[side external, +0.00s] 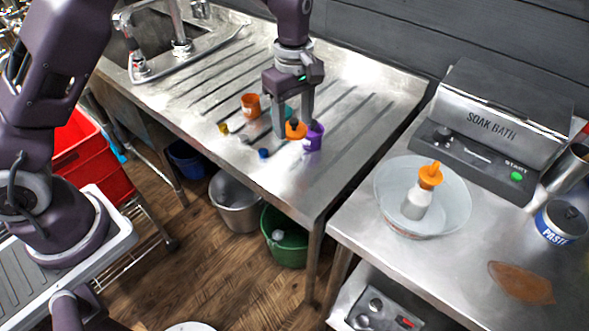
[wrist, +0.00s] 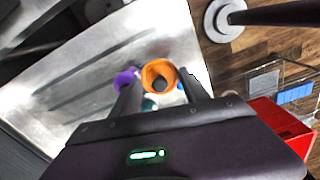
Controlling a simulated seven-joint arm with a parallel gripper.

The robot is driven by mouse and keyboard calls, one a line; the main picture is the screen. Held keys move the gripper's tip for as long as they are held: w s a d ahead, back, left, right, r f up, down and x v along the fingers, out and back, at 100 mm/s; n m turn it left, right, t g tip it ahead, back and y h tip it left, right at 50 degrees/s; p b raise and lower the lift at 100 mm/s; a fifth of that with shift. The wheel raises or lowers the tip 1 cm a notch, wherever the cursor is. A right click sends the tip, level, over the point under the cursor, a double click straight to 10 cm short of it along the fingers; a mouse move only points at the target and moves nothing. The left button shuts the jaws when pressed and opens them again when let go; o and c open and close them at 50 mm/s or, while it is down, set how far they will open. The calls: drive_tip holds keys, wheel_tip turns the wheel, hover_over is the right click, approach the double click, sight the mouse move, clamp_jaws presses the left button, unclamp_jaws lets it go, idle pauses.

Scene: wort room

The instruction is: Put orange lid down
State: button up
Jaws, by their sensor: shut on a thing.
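The orange lid (side external: 296,130) is between my gripper's fingertips (side external: 293,128), low over the ribbed steel drainboard. I cannot tell whether it touches the board. In the wrist view the lid (wrist: 148,69) shows as an orange ring with a dark middle, between the two fingers of my gripper (wrist: 161,82). My gripper is shut on it. A purple cup (side external: 314,138) stands right beside the lid, and it also shows in the wrist view (wrist: 125,77).
An orange cup (side external: 251,105), a teal item (side external: 288,112), a yellow piece (side external: 223,128) and a blue piece (side external: 263,153) are nearby on the drainboard. The drainboard's right part is clear.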

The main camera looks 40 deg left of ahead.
sight(296, 138)
drive_tip(key=shift+s+d+f, duration=0.35)
drive_tip(key=shift+s+d, duration=0.15)
drive_tip(key=shift+d, duration=0.05)
drive_tip(key=shift+s+d+f, duration=0.35)
drive_tip(key=shift+s+d, duration=0.15)
wheel_tip(296, 138, down, 9)
drive_tip(key=shift+f, duration=0.1)
drive_tip(key=o, duration=1.3)
